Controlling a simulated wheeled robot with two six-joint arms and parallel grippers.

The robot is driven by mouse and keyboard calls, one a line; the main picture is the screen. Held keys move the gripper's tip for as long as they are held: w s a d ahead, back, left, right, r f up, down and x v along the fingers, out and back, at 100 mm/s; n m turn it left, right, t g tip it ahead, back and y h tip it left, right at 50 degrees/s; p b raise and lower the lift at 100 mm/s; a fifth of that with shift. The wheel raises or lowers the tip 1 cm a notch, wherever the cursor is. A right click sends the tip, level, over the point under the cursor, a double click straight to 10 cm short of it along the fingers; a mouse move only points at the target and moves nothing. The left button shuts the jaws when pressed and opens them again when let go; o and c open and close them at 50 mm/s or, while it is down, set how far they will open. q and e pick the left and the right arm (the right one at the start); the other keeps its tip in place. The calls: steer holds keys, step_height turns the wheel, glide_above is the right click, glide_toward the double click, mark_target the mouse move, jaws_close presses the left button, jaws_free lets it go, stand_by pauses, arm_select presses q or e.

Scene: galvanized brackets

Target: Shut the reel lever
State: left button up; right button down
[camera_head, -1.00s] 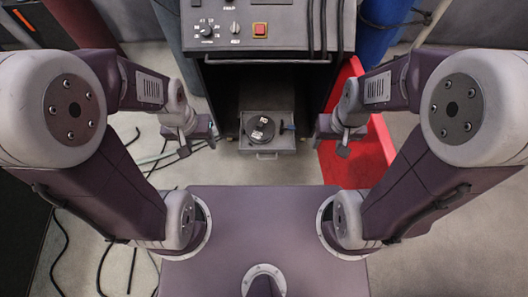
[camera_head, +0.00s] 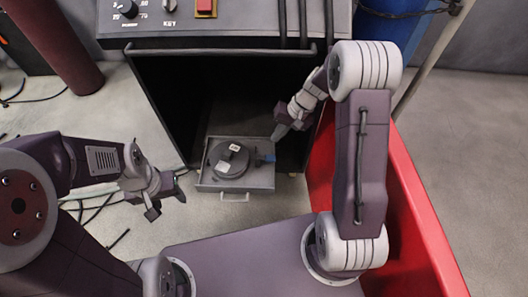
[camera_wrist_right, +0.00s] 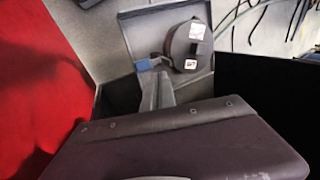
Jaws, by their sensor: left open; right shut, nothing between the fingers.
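A dark round reel (camera_head: 230,160) with pale labels sits in a grey pulled-out drawer (camera_head: 245,184). A small blue-ended part, apparently the reel lever (camera_head: 266,158), sticks out at the reel's right side. In the right wrist view the reel (camera_wrist_right: 187,47) and the blue lever end (camera_wrist_right: 144,64) both show. My right gripper (camera_head: 279,134) is shut and empty, just behind the lever at the drawer's right. In the wrist view its fingers (camera_wrist_right: 157,88) point at the blue end; I cannot tell if they touch. My left gripper (camera_head: 168,193) is open and empty, left of the drawer.
The drawer's pull handle (camera_head: 234,197) faces me. A dark cabinet surrounds the drawer's back, with a control panel (camera_head: 165,20) above. A red walled object (camera_head: 400,190) stands close on the right. Cables (camera_head: 95,212) lie on the floor at the left.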

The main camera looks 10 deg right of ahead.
arm_select(q)
steer(key=shift+f, duration=0.15)
arm_select(e)
steer(key=shift+w+f, duration=0.1)
steer(key=shift+w, duration=0.15)
steer(key=b, duration=0.4)
glide_above(265, 158)
steer(key=f, duration=0.8)
steer(key=shift+s+d+f, duration=0.15)
steer(key=shift+s+d, duration=0.05)
steer(key=shift+d, duration=0.05)
steer(key=shift+w+a+f, duration=0.1)
steer(key=shift+a+f, duration=0.2)
steer(key=shift+f, duration=0.2)
arm_select(q)
step_height(265, 158, down, 5)
steer(key=shift+r, duration=0.15)
